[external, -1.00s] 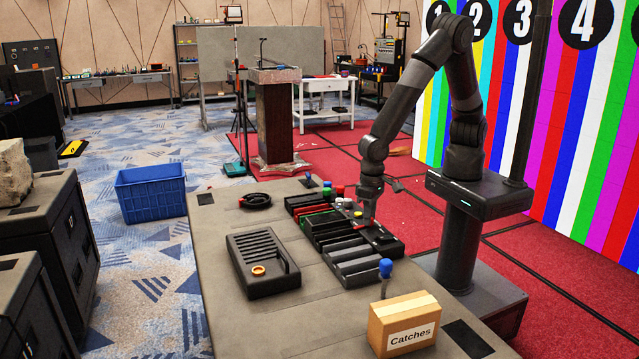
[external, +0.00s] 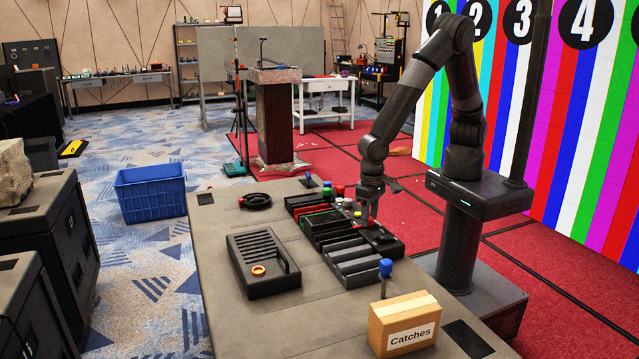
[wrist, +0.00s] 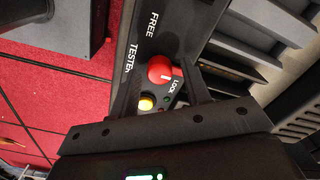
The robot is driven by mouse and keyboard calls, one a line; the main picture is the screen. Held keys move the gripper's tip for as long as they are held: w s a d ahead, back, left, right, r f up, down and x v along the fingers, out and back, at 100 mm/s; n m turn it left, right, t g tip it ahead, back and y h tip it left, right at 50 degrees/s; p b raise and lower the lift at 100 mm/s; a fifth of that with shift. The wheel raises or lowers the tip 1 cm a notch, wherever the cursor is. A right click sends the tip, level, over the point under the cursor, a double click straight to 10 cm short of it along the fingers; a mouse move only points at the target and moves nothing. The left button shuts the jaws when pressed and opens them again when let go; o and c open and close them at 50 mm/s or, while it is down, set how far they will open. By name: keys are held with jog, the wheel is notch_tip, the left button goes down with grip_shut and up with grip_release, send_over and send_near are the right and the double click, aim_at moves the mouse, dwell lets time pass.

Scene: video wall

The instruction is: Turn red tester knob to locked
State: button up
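The red knob (wrist: 160,69) sits on the dark tester panel in the wrist view, with a white mark on its face. The word LOCK is printed just right of it; FREE (wrist: 152,24) stands above. A round yellow button (wrist: 146,103) lies below the knob. My gripper (wrist: 163,75) reaches down with one finger on each side of the knob, fingers apart. I cannot tell whether they touch it.
Black slotted trays (external: 358,264) stand close beside the tester. A blue-topped post (external: 386,270) and a cardboard box (external: 403,324) stand nearer the front. A grilled black box (external: 262,262) lies to the left. The table's left front is clear.

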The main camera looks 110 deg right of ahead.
jog(key=shift+o, duration=0.4)
notch_tip(320, 180, up, 11)
dwell(0.4)
jog(key=shift+f, duration=0.1)
jog(key=s+d+r+n+t+y, duration=0.1)
jog(key=s+d+r+n, duration=0.3)
jog(key=r, duration=0.3)
jog(key=s+d+r+n+t+y, duration=0.1)
jog(key=s+d+r, duration=0.2)
jog(key=s+r, duration=0.4)
jog(key=s+d+r+n+t+h, duration=0.1)
jog(key=s+d+r+n, duration=0.1)
jog(key=s, duration=0.4)
jog(key=s+d+r+n+t+h, duration=0.1)
jog(key=s+d+r+n+t, duration=0.1)
jog(key=s, duration=0.4)
notch_tip(320, 180, up, 3)
jog(key=shift+s+d+f+n+t, duration=0.25)
jog(key=shift+d+n, duration=0.3)
jog(key=shift+n, duration=0.55)
